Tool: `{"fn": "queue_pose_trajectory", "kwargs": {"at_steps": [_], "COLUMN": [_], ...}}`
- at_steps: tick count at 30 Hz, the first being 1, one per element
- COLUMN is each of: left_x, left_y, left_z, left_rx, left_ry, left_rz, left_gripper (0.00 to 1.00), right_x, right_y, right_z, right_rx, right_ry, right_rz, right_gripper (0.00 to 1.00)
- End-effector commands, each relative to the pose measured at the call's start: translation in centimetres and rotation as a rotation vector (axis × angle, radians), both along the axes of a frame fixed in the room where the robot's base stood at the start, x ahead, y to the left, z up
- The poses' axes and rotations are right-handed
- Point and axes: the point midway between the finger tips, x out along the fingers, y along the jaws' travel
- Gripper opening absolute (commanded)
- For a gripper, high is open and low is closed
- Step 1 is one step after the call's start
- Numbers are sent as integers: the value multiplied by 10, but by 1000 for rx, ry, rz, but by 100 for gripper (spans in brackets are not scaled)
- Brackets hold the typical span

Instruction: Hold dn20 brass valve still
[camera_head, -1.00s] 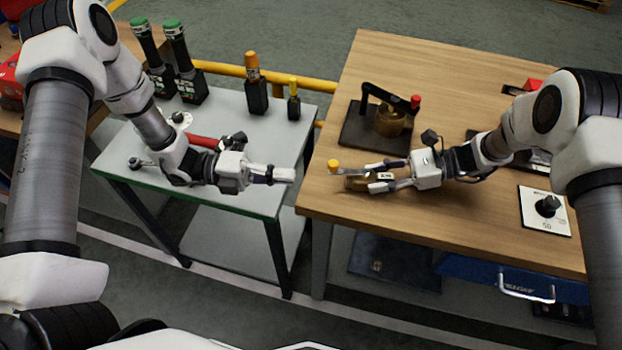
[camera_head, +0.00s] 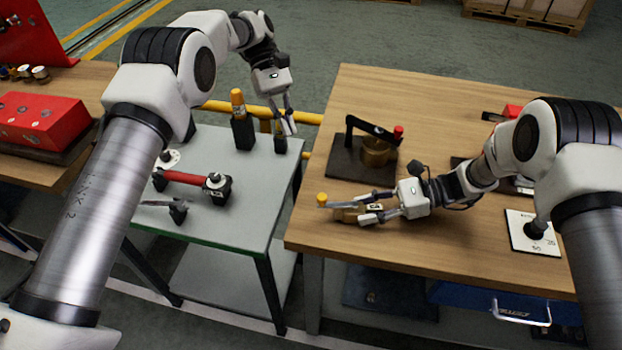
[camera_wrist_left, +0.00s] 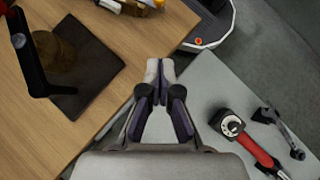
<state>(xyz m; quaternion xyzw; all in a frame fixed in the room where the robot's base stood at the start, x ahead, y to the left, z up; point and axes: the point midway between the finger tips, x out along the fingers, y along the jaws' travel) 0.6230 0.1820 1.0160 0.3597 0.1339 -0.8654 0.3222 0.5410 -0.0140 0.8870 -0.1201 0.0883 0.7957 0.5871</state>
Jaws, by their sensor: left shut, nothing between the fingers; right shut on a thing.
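The brass valve (camera_head: 345,215) is near the left front edge of the wooden bench (camera_head: 450,240), a yellow knob beside it. My right gripper (camera_head: 352,210) is shut on it, its fingers covering part of the body. Whether the valve touches the bench is unclear. My left gripper (camera_head: 288,127) is shut and empty over the far right part of the grey table, by a small black holder (camera_head: 280,143). Its fingertips meet in the left wrist view (camera_wrist_left: 160,75).
A dark plate with a brass cup (camera_head: 377,152) and a black lever stands behind the valve. On the grey table (camera_head: 225,145) lie a red-handled tool (camera_head: 187,178) and a wrench (camera_head: 175,210). A gap separates table and bench. A red block (camera_head: 40,120) stands at left.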

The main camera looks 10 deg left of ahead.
Motion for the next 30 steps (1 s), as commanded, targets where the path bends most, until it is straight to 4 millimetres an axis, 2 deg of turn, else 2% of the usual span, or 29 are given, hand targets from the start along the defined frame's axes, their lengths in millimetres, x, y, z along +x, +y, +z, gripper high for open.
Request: {"fn": "queue_pose_trajectory", "kwargs": {"at_steps": [5, 15, 22, 30], "left_x": [-13, -53, -78, -83], "left_y": [-10, -44, -67, -71], "left_z": [-15, -69, -69, -69], "left_rx": [0, 1, 0, 0], "left_ry": [4, 6, 2, 2], "left_rz": [0, 2, 3, 4], "left_gripper": [0, 0, 0, 0], "right_x": [0, 0, 0, 0], "right_y": [0, 0, 0, 0], "right_z": [0, 0, 0, 0], "right_rx": [0, 0, 0, 0], "right_ry": [0, 0, 0, 0], "right_rz": [1, 1, 1, 0], "right_gripper": [0, 0, 0, 0]}}
